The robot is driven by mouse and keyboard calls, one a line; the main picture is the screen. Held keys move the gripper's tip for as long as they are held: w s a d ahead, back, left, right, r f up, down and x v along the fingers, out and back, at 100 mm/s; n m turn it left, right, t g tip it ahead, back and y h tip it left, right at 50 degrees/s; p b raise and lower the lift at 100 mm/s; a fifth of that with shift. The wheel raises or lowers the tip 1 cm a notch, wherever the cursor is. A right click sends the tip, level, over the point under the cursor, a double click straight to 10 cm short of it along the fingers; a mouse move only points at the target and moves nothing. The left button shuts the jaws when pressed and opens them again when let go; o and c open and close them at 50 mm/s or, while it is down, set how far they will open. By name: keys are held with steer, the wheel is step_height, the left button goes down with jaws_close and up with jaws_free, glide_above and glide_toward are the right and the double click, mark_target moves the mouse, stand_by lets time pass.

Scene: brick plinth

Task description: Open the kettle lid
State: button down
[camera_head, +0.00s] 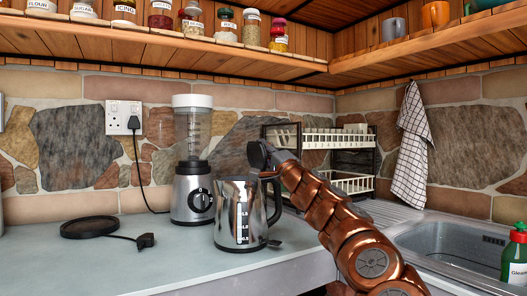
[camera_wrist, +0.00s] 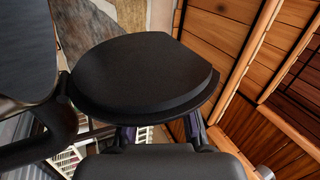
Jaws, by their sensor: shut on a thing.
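The kettle (camera_head: 238,212) is shiny metal with a black handle and stands upright on the worktop. My gripper (camera_head: 265,158) is just above the kettle's top right, near the handle. In the wrist view the black rounded kettle lid (camera_wrist: 145,72) fills the middle, directly in front of my gripper (camera_wrist: 160,135). The gripper is shut on the lid, but the lid hides most of the fingers and the contact. The lid appears raised and tilted; its hinge cannot be made out.
A blender (camera_head: 193,190) stands close behind the kettle. A black round base with a plug (camera_head: 90,227) lies at the left. A dish rack (camera_head: 350,160) is behind my arm, and a sink (camera_head: 445,245) is at the right. The front left worktop is clear.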

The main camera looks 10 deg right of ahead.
steer(key=c, duration=1)
jaws_free()
steer(key=shift+s+d+f, duration=0.1)
steer(key=shift+d, duration=0.05)
steer(key=shift+s+d, duration=0.2)
steer(key=shift+s, duration=0.15)
steer(key=shift+v, duration=5.45)
steer(key=shift+a+f, duration=0.1)
steer(key=shift+f, duration=0.1)
